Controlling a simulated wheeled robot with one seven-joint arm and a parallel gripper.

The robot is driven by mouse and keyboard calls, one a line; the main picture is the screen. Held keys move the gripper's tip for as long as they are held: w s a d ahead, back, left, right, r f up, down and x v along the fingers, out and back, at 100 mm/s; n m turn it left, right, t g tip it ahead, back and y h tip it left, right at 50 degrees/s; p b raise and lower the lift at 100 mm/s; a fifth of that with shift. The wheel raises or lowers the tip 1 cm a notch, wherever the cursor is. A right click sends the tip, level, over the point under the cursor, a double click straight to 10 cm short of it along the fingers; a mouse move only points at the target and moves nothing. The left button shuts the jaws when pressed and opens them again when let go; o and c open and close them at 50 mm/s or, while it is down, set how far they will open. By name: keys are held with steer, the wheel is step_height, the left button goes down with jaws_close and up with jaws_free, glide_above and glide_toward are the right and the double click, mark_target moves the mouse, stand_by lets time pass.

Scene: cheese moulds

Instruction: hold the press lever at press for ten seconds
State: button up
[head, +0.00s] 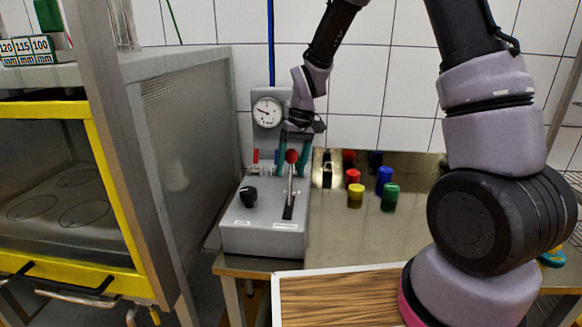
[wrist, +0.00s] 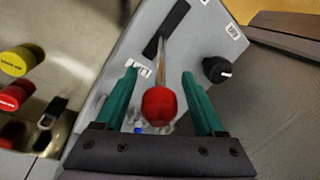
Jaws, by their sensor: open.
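The press lever is a thin metal rod with a red ball knob (head: 292,156), rising from a dark slot in a grey control box (head: 262,240). My gripper (head: 292,160) is open with green fingers, one on each side of the knob. In the wrist view, the red knob (wrist: 160,104) lies between the two open fingers, with a visible gap on both sides. The rod (wrist: 162,62) runs from the knob to the slot. White labels sit near the slot ends, too small to read.
A black rotary knob (head: 248,195) is on the same box. A round gauge (head: 267,112) stands behind it. Several coloured cylinders, including a yellow one (head: 356,195) and a green one (head: 390,197), stand on the metal table (head: 335,240) at right. A yellow-framed cabinet (head: 115,190) is at left.

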steer(key=shift+f, duration=0.15)
jaws_close()
stand_by(1.4)
